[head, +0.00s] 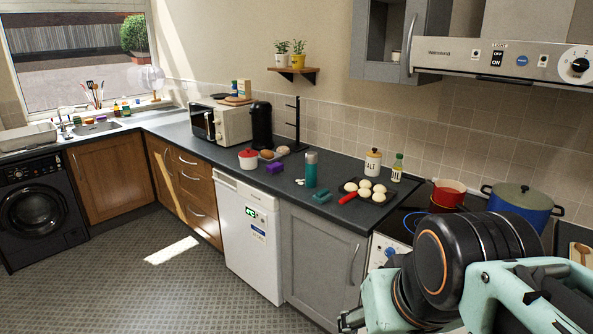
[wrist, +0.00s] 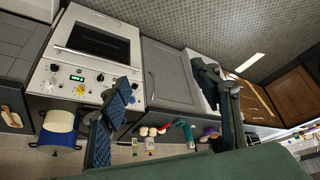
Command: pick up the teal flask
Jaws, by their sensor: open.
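The teal flask (head: 311,168) stands upright on the dark counter, left of the buns in the head view. It has a silver-grey cap. In the wrist view, tilted nearly upside down, a small teal shape that looks like the flask (wrist: 188,133) shows between the fingers, farther off. My gripper (wrist: 165,78) is open and empty, its two fingers wide apart. In the head view, only part of it shows at the bottom edge, well in front of and below the flask. My arm covers the lower right there.
The salt jar (head: 373,162) and oil bottle (head: 397,168) stand right.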

